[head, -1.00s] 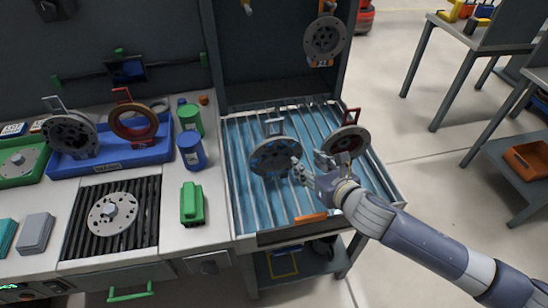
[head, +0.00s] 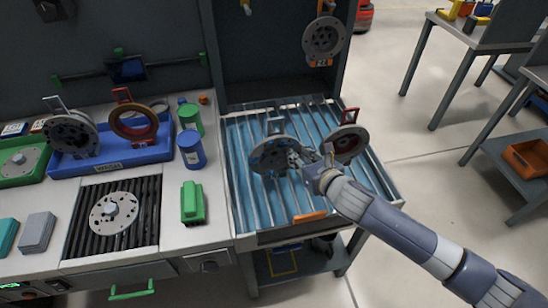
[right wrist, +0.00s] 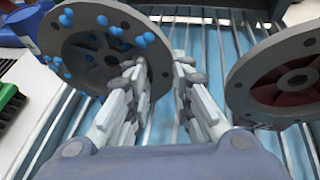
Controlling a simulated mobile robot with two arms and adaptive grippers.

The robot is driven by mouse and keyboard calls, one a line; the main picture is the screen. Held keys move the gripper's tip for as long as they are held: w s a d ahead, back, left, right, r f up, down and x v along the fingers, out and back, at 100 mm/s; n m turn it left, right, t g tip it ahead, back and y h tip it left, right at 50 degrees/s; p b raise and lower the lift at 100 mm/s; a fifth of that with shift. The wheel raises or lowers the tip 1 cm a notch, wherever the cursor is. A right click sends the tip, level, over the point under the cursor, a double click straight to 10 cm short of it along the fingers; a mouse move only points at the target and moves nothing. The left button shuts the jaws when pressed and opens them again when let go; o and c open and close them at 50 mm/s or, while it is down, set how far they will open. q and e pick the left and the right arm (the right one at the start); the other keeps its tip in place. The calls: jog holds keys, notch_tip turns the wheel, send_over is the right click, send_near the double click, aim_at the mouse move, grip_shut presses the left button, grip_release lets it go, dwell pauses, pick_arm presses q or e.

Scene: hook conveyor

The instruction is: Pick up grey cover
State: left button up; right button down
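The grey cover (head: 266,158) is a round grey disc with holes and a grey loop handle on top, standing on the blue-bedded conveyor. In the right wrist view the grey cover (right wrist: 88,42) shows blue dots on its face. My right gripper (head: 294,158) is at the cover's right edge. In the wrist view, my right gripper (right wrist: 163,75) has its fingers apart. The cover's edge shows in the gap between them; I cannot tell whether they touch it. My left gripper is not in view.
A red-handled disc (head: 346,146) stands just right of the gripper and also shows in the wrist view (right wrist: 285,75). A blue tray (head: 115,157) with two discs, blue and green cylinders and a green block (head: 192,203) are left. Another disc (head: 323,38) hangs above.

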aim_at(296, 145)
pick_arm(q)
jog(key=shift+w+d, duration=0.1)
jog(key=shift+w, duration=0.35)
pick_arm(e)
jog(key=shift+r, duration=0.25)
jog(key=shift+r, duration=0.6)
jog(key=shift+s+r, duration=0.2)
jog(key=shift+r, duration=0.9)
pick_arm(q)
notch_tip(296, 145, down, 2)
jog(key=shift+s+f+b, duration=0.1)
jog(key=shift+b, duration=0.95)
pick_arm(e)
jog(key=s+d+r, duration=0.1)
jog(key=s+d, duration=0.1)
jog(key=s, duration=1.3)
jog(key=shift+s+d+r, duration=0.15)
jog(key=shift+s+r, duration=0.05)
jog(key=shift+s, duration=0.05)
jog(key=shift+w, duration=0.1)
